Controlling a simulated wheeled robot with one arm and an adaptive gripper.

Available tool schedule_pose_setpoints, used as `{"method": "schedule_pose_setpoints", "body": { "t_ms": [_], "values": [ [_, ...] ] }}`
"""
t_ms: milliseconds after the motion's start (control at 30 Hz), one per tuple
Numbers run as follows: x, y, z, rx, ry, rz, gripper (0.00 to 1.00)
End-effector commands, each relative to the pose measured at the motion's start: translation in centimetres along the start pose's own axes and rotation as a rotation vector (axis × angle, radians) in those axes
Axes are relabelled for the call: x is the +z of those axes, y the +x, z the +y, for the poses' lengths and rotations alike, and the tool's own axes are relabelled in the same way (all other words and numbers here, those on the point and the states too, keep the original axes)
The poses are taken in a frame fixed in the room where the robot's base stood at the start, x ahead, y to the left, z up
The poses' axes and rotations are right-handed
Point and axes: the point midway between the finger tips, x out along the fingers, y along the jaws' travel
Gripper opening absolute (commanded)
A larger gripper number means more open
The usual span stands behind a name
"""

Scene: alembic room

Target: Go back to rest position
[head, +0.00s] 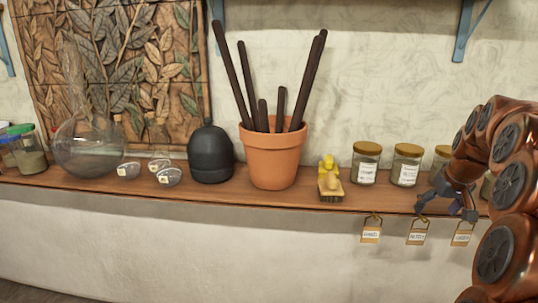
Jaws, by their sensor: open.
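My gripper (446,212) is in the head view at the right, at the end of my copper-coloured arm. Its fingers are spread and point down, with nothing seen between them. It hangs near the front edge of the wooden shelf (100,187), in front of the jars at the right. Whether it touches the shelf edge or the tags there, I cannot tell. My arm hides part of the jars behind it.
Gold-lidded jars (406,165) stand behind my gripper, with hanging tags (417,233) below.

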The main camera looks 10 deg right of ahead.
Motion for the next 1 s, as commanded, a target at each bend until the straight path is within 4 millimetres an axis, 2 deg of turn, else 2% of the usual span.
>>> {"method": "schedule_pose_setpoints", "body": {
  "t_ms": [233,467,567,667,767,900,1000],
  "values": [
    [0.0,0.0,0.0,0.0,0.0,0.0,0.82],
    [2.1,-0.6,-6.0,-0.043,-0.049,-0.053,0.82],
    [3.7,-1.0,-9.1,-0.062,-0.076,-0.085,0.82],
    [5.7,-1.5,-12.5,-0.08,-0.107,-0.124,0.82],
    [8.8,-2.3,-16.2,-0.098,-0.144,-0.172,0.82],
    [14.2,-3.4,-20.8,-0.113,-0.195,-0.252,0.82],
    [18.4,-4.2,-23.1,-0.113,-0.229,-0.306,0.82]
  ]
}}
